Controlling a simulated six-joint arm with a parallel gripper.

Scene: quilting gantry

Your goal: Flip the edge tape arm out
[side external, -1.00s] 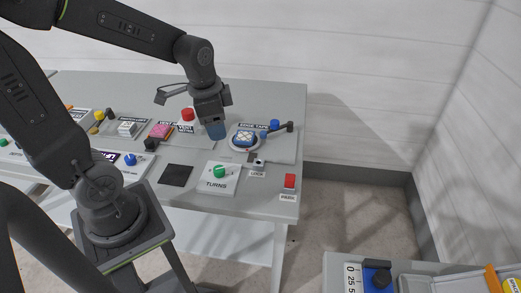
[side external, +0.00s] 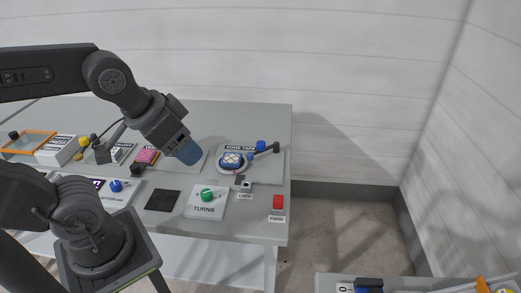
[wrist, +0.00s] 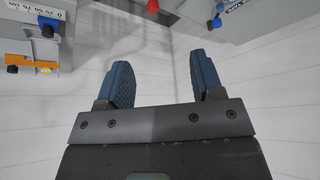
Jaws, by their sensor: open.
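The edge tape arm (side external: 263,151) is a thin dark bar on the station plate at the table's right. It carries a blue knob (side external: 261,146) and ends in a black block (side external: 276,147). The bar runs up and right from a white round disc (side external: 222,169) with a blue-and-white patterned piece (side external: 231,160) on it. My gripper (side external: 188,152) is open and empty, to the left of the disc and apart from the arm. It is tilted, its blue fingers pointing down and right. In the wrist view nothing lies between the fingertips (wrist: 160,62).
A green TURNS knob (side external: 207,195), a black square (side external: 163,200), a lock switch (side external: 246,185) and a red button (side external: 278,202) lie nearer the front edge. A pink block (side external: 147,156) sits left of my gripper. A second bench (side external: 410,284) stands at lower right.

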